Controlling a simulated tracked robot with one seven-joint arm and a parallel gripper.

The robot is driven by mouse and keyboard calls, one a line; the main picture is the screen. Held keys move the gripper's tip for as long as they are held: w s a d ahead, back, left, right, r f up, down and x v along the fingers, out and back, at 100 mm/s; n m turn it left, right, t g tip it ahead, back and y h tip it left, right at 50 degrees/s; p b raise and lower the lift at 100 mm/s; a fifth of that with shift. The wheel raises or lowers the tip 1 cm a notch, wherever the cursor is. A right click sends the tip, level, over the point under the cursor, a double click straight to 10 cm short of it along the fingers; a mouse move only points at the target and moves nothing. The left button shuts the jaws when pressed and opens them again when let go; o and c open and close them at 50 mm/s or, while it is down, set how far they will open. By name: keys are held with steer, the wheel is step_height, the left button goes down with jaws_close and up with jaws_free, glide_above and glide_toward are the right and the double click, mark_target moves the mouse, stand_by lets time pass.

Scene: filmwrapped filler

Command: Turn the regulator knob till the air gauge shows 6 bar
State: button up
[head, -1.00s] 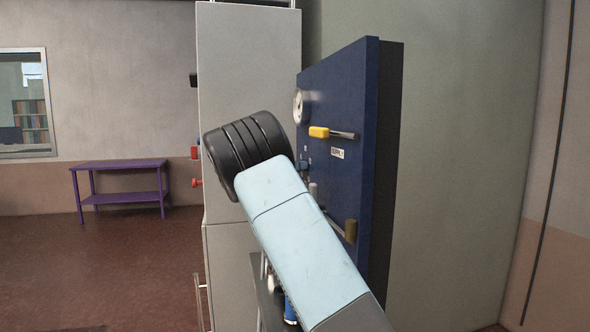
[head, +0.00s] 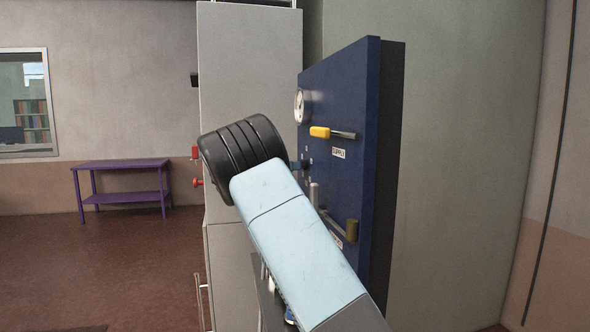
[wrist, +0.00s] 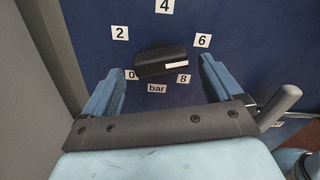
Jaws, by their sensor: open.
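The black regulator knob (wrist: 160,58) is on the blue panel (head: 340,95) in the wrist view, ringed by labels 0, 2, 4, 6 and 8, with "bar" below. A white mark on its right half points right, between the 6 and 8 labels. My gripper (wrist: 161,66) is open, one blue finger to the left of the knob and one to the right, with gaps visible on both sides. The round white air gauge (head: 299,106) is seen nearly edge-on in the head view; its reading is not legible. The knob is not clearly visible there.
A brownish knob on a stem (head: 351,230) stands out lower on the panel. A grey cabinet (head: 250,80) is behind my arm. A grey rod (wrist: 280,104) shows right of my gripper.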

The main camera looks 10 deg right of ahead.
steer(key=a, duration=1.1)
steer(key=shift+a+f, duration=0.1)
steer(key=shift+a, duration=0.05)
